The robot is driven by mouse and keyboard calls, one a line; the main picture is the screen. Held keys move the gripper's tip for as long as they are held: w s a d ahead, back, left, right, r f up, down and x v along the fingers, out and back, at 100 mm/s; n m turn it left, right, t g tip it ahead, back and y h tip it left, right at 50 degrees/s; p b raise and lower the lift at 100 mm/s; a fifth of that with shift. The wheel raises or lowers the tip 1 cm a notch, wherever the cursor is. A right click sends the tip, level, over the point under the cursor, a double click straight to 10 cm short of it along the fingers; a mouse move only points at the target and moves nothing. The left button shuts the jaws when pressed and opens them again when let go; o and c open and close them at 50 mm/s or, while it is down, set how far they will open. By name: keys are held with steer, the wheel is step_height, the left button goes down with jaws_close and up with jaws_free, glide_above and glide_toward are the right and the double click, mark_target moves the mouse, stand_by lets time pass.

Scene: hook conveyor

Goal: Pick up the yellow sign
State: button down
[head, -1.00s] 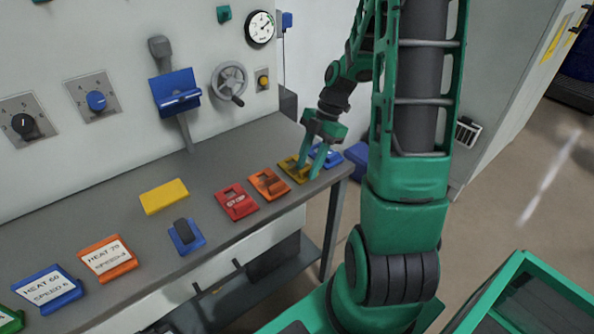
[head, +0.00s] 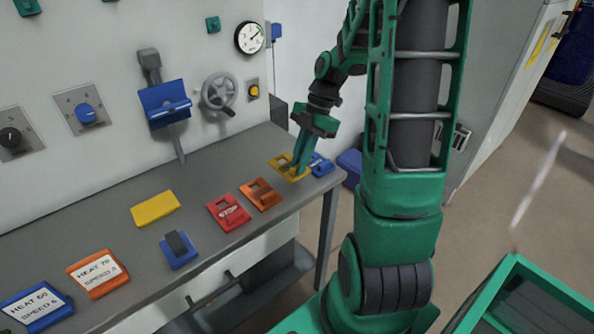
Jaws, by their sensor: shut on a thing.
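A yellow sign (head: 280,162) with a dark opening is near the right end of the grey bench, between an orange sign and a blue one. My gripper (head: 299,173) points down and is shut on this sign at its right side. The fingers hide part of the sign. I cannot tell whether it is clear of the bench top. A plain yellow plate (head: 155,208) lies farther left on the bench, apart from my gripper.
The bench (head: 135,245) also holds a red STOP sign (head: 228,213), an orange sign (head: 261,195), a small blue sign (head: 320,167), a blue piece (head: 179,251) and labelled HEAT signs (head: 97,273). The wall behind has a handwheel (head: 219,90) and a gauge (head: 250,38).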

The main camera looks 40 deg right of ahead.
steer(key=s+a+r, duration=0.5)
steer(key=a+r, duration=0.1)
steer(key=a, duration=0.4)
steer(key=shift+a+r, duration=0.15)
steer(key=shift+r, duration=0.05)
